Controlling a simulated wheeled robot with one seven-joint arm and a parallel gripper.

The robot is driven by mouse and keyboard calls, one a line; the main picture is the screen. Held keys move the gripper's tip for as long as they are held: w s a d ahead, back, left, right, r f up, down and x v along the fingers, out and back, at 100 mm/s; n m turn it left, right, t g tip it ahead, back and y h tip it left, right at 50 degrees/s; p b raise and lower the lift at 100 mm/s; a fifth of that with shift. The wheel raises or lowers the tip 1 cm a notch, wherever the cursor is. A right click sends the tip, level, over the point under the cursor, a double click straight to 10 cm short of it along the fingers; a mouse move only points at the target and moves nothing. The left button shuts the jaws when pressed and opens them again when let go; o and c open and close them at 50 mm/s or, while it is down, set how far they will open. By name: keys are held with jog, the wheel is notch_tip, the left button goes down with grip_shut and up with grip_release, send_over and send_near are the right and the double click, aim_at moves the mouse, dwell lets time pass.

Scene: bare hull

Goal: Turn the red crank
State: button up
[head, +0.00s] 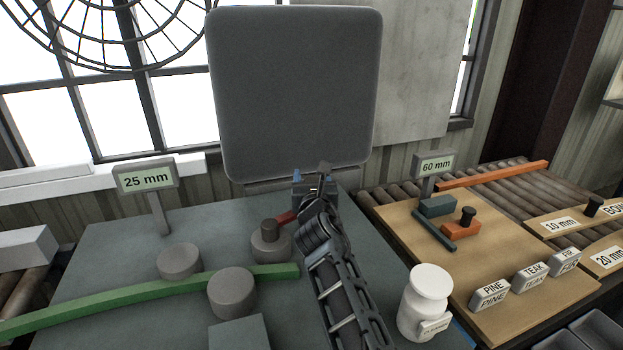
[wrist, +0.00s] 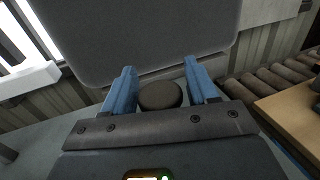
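The red crank (head: 286,217) shows in the head view as a short red arm. It runs from a round grey hub (head: 270,246) on the grey-green bench up to my gripper, which hides its far end. My gripper (head: 314,181) has blue fingers and is above the crank's outer end, to the right of the hub. In the wrist view, a dark round knob (wrist: 160,96) sits between the two spread fingers of my gripper (wrist: 160,72). A narrow gap shows at the knob's right; contact on the left cannot be told. The red arm is hidden there.
A large grey panel (head: 295,90) stands just behind my gripper. A green strip (head: 150,302) passes two grey rollers on the left, near a "25 mm" sign (head: 146,178). A white jar (head: 426,302) and a wooden board (head: 400,224) are at right.

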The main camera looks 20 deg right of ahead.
grip_shut()
dwell(0.3)
jog(key=shift+w+f, duration=0.1)
